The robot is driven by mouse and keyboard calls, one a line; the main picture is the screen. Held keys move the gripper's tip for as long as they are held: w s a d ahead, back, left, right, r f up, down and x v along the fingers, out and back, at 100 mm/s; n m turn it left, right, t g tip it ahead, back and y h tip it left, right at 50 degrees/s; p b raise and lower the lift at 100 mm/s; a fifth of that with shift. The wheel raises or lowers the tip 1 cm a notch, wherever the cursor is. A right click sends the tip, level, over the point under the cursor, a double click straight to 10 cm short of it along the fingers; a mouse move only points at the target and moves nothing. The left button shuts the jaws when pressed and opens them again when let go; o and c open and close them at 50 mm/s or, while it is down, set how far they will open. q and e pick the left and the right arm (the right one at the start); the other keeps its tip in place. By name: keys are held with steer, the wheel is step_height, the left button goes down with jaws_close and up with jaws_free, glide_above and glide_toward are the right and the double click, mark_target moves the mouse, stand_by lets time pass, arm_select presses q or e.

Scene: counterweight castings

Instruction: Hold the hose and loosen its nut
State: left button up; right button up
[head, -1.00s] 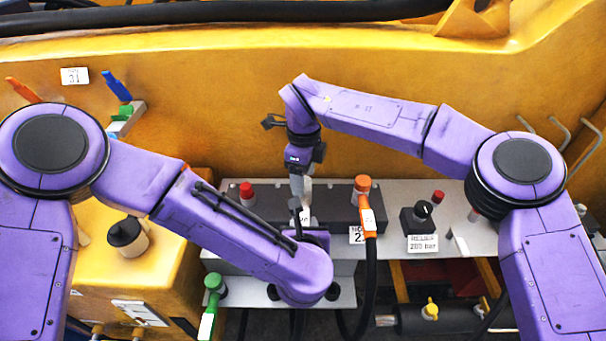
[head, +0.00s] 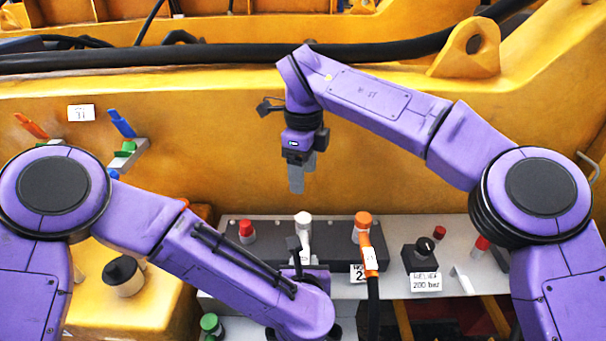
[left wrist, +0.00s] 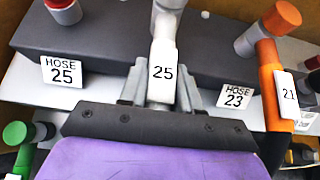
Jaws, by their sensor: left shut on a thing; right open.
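The white hose (left wrist: 163,58) carries a tag reading 25. It joins a pale fitting with its nut (head: 303,222) on the dark block, between a red-capped and an orange-capped fitting. My left gripper (left wrist: 160,88) is shut on the white hose just below the block; its fingers show on both sides of the tag. In the head view my left wrist hides most of that grip. My right gripper (head: 296,180) is open and empty, pointing down above the nut and apart from it. The nut's threads cannot be made out.
An orange hose (head: 370,255) hangs close to the right, tagged 21 in the left wrist view. A dark block (left wrist: 100,45) bears plates reading HOSE 25 and HOSE 23. A relief knob (head: 424,245) stands further right. The yellow wall (head: 220,150) rises behind my right gripper.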

arm_select(q)
steer(key=o, duration=1.1)
steer(key=shift+s+r, duration=0.1)
